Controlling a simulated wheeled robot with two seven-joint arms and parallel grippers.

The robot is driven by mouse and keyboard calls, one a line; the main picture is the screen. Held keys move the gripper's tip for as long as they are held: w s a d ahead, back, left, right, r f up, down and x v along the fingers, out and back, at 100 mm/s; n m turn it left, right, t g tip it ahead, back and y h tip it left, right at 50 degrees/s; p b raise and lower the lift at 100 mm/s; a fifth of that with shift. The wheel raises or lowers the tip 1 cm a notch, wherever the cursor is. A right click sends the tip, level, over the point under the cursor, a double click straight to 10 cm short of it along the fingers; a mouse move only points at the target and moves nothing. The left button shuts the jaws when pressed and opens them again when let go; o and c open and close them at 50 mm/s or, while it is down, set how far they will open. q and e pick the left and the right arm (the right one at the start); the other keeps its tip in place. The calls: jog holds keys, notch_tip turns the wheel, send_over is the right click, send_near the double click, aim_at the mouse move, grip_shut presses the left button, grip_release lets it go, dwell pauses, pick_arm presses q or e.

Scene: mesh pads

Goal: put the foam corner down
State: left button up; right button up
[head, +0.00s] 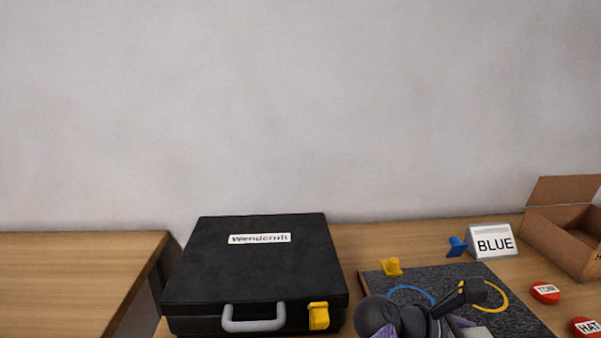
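My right gripper (463,295) is over the dark mesh pad (519,318), low in the head view. A small dark grey block, which looks like the foam corner (474,291), is at its fingertips, and the fingers look closed on it. The block is in front of the yellow ring (503,297) on the pad; I cannot tell its height above it. A blue ring (411,288) lies on the pad to the left, its lower part hidden by my arm. My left gripper is out of view.
A black case (255,270) with a yellow latch (318,316) stands left of the pad. A yellow piece (391,267) and a blue piece (457,246) are behind. A BLUE sign (493,243), an open cardboard box (560,245) and red tags (546,292) are at the right.

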notch_tip(320, 180, down, 4)
jog(key=shift+f+b, duration=0.1)
jog(key=shift+b, duration=0.35)
jog(key=shift+w+r, duration=0.1)
jog(key=shift+r, duration=0.3)
jog(key=r+n+t, duration=0.1)
jog(key=a+r+n+t, duration=0.1)
jog(key=w+a+r+n+t, duration=0.1)
jog(key=r+t, duration=0.1)
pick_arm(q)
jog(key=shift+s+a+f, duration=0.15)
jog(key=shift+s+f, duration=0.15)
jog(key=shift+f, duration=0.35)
pick_arm(e)
jog(key=s+a+r+n+t+y, duration=0.2)
jog(key=a+r+n+t+y, duration=0.2)
jog(key=a+r+n+y, duration=0.1)
jog(key=s+a+r+n+t+y, duration=0.2)
jog(key=a+r+n+t+y, duration=0.2)
jog(key=a+n+y, duration=0.4)
jog(key=a+n+t, duration=0.1)
jog(key=a+n, duration=0.1)
jog(key=a, duration=0.1)
jog(key=shift+a+r, duration=0.2)
jog(key=shift+r, duration=0.15)
